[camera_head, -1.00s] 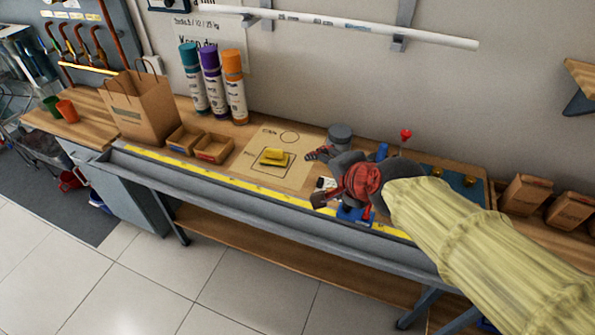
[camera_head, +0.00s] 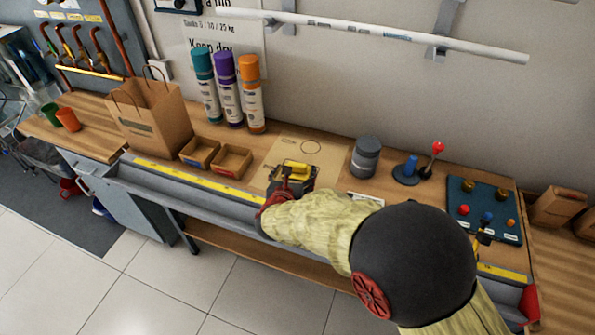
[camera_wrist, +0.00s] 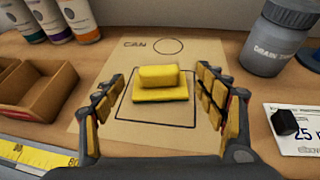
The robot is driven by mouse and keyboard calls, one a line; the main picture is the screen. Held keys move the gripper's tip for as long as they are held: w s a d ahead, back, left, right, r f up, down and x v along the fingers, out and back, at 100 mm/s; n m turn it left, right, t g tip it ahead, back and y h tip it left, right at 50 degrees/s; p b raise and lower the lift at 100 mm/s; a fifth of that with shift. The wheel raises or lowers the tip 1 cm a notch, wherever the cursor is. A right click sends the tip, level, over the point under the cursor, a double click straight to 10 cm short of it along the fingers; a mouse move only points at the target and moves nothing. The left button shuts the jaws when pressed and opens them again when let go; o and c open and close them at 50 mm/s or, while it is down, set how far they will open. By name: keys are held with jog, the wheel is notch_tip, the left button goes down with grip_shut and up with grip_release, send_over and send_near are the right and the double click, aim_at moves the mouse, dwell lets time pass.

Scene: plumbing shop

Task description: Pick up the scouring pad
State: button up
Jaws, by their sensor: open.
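The yellow scouring pad (camera_wrist: 160,92) lies inside a square outline on a brown paper template (camera_wrist: 180,142). It looks like a block on top of a flat yellow slab. In the wrist view my gripper (camera_wrist: 163,100) is open, with one finger to the left and one to the right of the pad, both apart from it. In the head view the pad (camera_head: 297,167) shows just beyond my gripper (camera_head: 290,182), which partly hides it and the square.
A grey drain cleaner jar (camera_head: 365,157) stands right of the template. Two small cardboard trays (camera_head: 231,161) stand to its left, with several cans (camera_head: 228,92) behind them. A red-knobbed lever (camera_head: 433,160) and a panel of knobs (camera_head: 487,209) are farther right. A yellow ruler strip (camera_head: 200,179) runs along the bench front.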

aim_at(297, 167)
jog(key=b+x, duration=0.1)
jog(key=x, duration=0.4)
jog(key=shift+f+b, duration=0.35)
jog(key=shift+f, duration=0.05)
jog(key=shift+w, duration=0.5)
jog(key=shift+c, duration=1.1)
jog(key=shift+s+f, duration=0.1)
jog(key=shift+f, duration=0.05)
jog(key=c, duration=1)
